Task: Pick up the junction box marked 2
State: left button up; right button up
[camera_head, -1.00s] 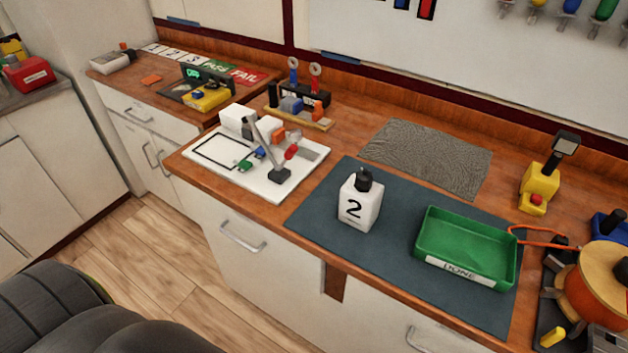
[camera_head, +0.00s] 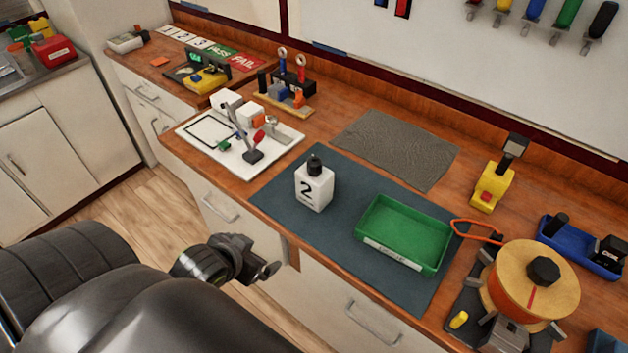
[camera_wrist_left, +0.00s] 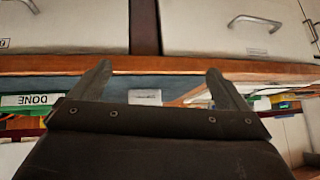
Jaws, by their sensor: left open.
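The white junction box (camera_head: 314,190) with a black 2 on its front and a black knob on top stands upright on the dark blue mat (camera_head: 340,236) in the head view. My left gripper (camera_head: 268,271) is below and in front of the counter's front edge, apart from the box. In the left wrist view its two fingers (camera_wrist_left: 158,84) are spread with nothing between them. A small white patch shows beyond them, perhaps the box; I cannot tell for sure. My right gripper is not in view.
A green tray (camera_head: 405,236) lies on the mat, right of the box. A white board (camera_head: 262,158) with a clamp and small parts lies to the left. An orange reel (camera_head: 530,285) stands at the right. A grey mat (camera_head: 395,148) behind is bare.

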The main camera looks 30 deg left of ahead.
aim_at(307, 188)
pick_arm(q)
jog(key=w+r+m+t+h, duration=0.1)
jog(key=w+r+t+h, duration=0.2)
jog(key=w+r+t, duration=0.35)
jog(key=shift+g, duration=0.75)
jog(key=x, duration=0.4)
jog(key=r+x, duration=0.1)
jog(key=x, duration=0.2)
jog(key=w+x, duration=0.1)
jog(key=x, duration=0.3)
jog(key=shift+w+a+r+p, duration=0.2)
jog(key=shift+w+p, duration=0.05)
jog(key=shift+p, duration=0.05)
jog(key=shift+w+f+p, duration=0.2)
jog(key=shift+w+p, duration=0.1)
jog(key=shift+w, duration=0.4)
jog(key=shift+p+x, duration=0.4)
jog(key=shift+x, duration=1.65)
jog(key=shift+a, duration=0.1)
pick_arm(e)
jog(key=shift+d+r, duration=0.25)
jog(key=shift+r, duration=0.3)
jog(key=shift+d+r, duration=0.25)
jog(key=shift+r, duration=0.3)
pick_arm(q)
jog(key=shift+c, duration=0.2)
